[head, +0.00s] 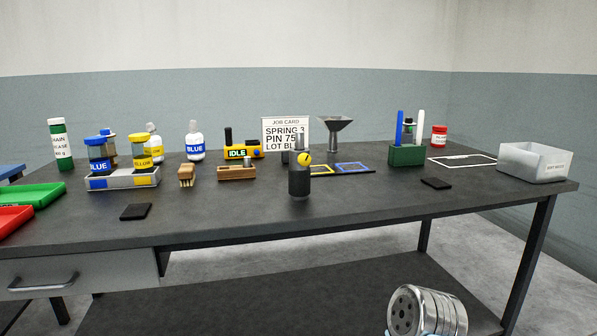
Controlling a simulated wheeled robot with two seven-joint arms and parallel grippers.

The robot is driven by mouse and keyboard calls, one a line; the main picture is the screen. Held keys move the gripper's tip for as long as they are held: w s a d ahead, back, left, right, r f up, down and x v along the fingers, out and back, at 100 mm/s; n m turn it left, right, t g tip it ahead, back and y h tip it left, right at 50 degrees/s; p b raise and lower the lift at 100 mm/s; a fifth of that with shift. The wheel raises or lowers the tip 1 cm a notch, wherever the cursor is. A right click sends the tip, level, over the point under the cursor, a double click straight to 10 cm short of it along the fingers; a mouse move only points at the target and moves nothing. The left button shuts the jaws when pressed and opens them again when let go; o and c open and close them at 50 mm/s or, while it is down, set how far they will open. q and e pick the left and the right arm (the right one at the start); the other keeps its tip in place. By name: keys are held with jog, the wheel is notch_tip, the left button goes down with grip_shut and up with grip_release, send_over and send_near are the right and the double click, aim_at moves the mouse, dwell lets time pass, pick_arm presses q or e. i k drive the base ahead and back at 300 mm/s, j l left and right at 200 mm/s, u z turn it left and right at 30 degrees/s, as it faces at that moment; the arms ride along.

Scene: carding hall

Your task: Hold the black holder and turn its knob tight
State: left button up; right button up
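The black holder (299,184) stands upright near the middle of the bench, towards its front half. It has a dark cylindrical body with a slimmer grey upright part on top. How tight the knob is cannot be seen.
The dark bench (360,202) is clear in front of the holder. A mat with yellow and blue outlined squares (372,169) lies behind right, a job card (285,129) behind. A wooden block (236,173) stands left, a green rack (406,155) right, a clear bin (534,163) far right.

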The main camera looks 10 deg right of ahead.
aim_at(304, 159)
jog(key=i+l, duration=0.2)
jog(key=l, duration=0.2)
jog(key=i+l, duration=0.15)
jog(key=l, duration=0.25)
jog(key=i+l, duration=0.2)
jog(key=l, duration=0.15)
